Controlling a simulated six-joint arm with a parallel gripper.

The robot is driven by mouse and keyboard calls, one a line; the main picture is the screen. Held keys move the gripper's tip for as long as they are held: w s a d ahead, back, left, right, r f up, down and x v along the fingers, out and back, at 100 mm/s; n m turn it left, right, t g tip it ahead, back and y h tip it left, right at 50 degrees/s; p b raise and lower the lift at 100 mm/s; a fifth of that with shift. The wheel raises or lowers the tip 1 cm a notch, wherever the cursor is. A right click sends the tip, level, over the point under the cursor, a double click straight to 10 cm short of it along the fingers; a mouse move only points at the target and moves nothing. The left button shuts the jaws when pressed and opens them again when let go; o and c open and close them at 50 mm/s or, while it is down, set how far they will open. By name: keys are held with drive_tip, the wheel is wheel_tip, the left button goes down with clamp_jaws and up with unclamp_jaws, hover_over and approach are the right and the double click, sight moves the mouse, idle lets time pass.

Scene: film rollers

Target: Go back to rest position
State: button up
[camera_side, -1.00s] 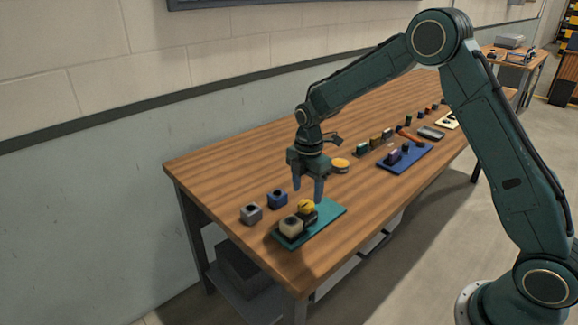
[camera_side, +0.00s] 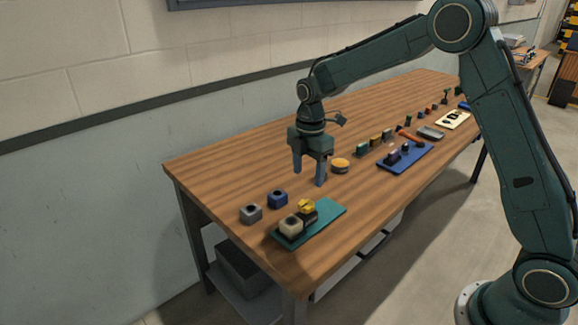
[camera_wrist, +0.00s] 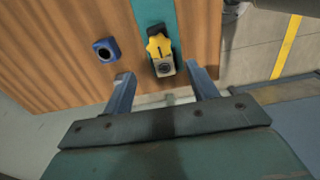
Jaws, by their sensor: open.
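My gripper (camera_side: 309,171) is open and empty above the wooden table, behind the teal plate, in the side view. In the wrist view its two fingers (camera_wrist: 160,92) stand apart with nothing held. The teal plate (camera_side: 326,221) lies near the table's near left end. On it sit a cream block (camera_side: 291,225) and a dark block with a yellow part (camera_side: 306,206) on top. The wrist view shows the yellow part (camera_wrist: 159,45) above a pale block (camera_wrist: 165,67), beyond the fingertips.
A yellow-topped disc (camera_side: 340,165) lies right of my gripper. A blue plate (camera_side: 407,158) with small parts lies farther right, among several other small parts along the table (camera_side: 235,165).

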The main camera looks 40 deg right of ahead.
drive_tip(key=s+r+m+t, duration=0.3)
drive_tip(key=s+r+m, duration=0.5)
drive_tip(key=s+r, duration=0.6)
drive_tip(key=s+a+r+m+t, duration=0.1)
drive_tip(key=s+m+t, duration=0.1)
drive_tip(key=s+m, duration=0.7)
drive_tip(key=s, duration=0.8)
drive_tip(key=shift+s+a+r+m+t, duration=0.15)
drive_tip(key=shift+s+m+t, duration=0.15)
drive_tip(key=shift+m, duration=0.1)
